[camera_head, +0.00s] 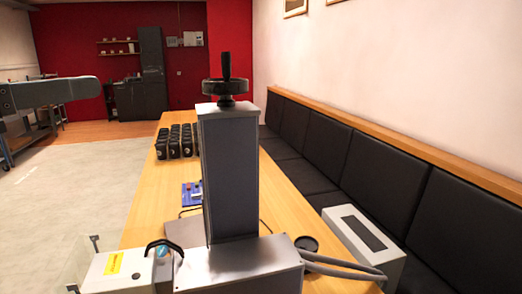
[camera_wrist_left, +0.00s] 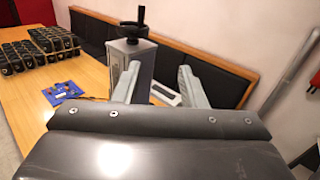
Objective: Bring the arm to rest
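A grey link of my left arm (camera_head: 50,93) reaches in from the left edge in the head view, raised above the floor. My left gripper (camera_wrist_left: 159,72) shows in the left wrist view with its two pale grey fingers apart. Nothing is between the fingers. The laser marker (camera_head: 230,180), a tall grey column with a black handwheel on top, stands on the wooden table (camera_head: 145,208). It also shows beyond the fingers in the left wrist view (camera_wrist_left: 132,50). My right gripper is not in view.
Several black parts (camera_head: 178,142) stand in rows on the table. A blue board (camera_head: 191,194) lies nearer. A white box with a yellow label (camera_head: 115,265) is at the front left. A black padded bench (camera_head: 385,185) lines the right wall. Open floor lies left of the table.

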